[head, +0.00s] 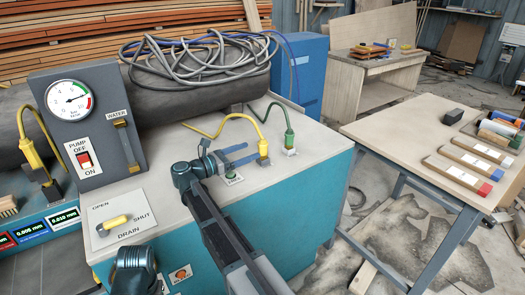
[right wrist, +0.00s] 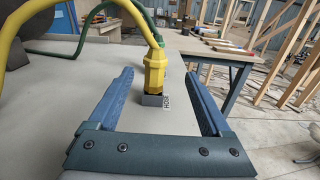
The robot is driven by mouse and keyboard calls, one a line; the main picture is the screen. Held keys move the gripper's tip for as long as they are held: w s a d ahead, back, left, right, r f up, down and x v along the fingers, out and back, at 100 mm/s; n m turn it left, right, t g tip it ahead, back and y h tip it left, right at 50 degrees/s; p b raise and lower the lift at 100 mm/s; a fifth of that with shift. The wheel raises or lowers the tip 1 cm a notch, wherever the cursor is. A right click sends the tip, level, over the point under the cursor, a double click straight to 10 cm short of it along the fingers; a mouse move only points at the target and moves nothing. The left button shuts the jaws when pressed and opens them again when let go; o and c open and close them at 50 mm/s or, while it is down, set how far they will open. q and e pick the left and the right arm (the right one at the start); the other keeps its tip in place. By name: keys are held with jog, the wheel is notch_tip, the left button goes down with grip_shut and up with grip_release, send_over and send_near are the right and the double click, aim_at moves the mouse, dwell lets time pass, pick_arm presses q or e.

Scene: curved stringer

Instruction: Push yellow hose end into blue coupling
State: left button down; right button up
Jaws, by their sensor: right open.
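The yellow hose end (head: 263,147) points down, its lower end at a small grey block on the grey bench top. It also shows in the right wrist view (right wrist: 155,72) above that grey block (right wrist: 153,100), which has a small label beside it. My right gripper (head: 250,152) is open, with one blue finger on each side of the yellow hose end and gaps on both sides. I cannot make out a blue coupling for certain. A small fitting with a green label (head: 233,179) sits beneath my right gripper, partly hidden. My left gripper is not in view.
A green hose end (head: 289,138) stands on a white base to the right. A gauge panel (head: 90,115) and a second yellow hose (head: 33,145) are at left. Coiled grey hoses (head: 205,60) lie on the tank behind. A wooden table (head: 400,125) stands at right.

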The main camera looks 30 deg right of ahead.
aim_at(259, 147)
jog(key=d, duration=0.5)
jog(key=shift+w+d, duration=0.2)
jog(key=shift+w, duration=0.05)
jog(key=shift+w+d, duration=0.2)
jog(key=shift+d, duration=0.65)
jog(key=shift+w+d, duration=0.15)
jog(key=shift+d, duration=0.7)
jog(key=shift+w+d, duration=0.2)
jog(key=shift+d, duration=0.65)
grip_shut()
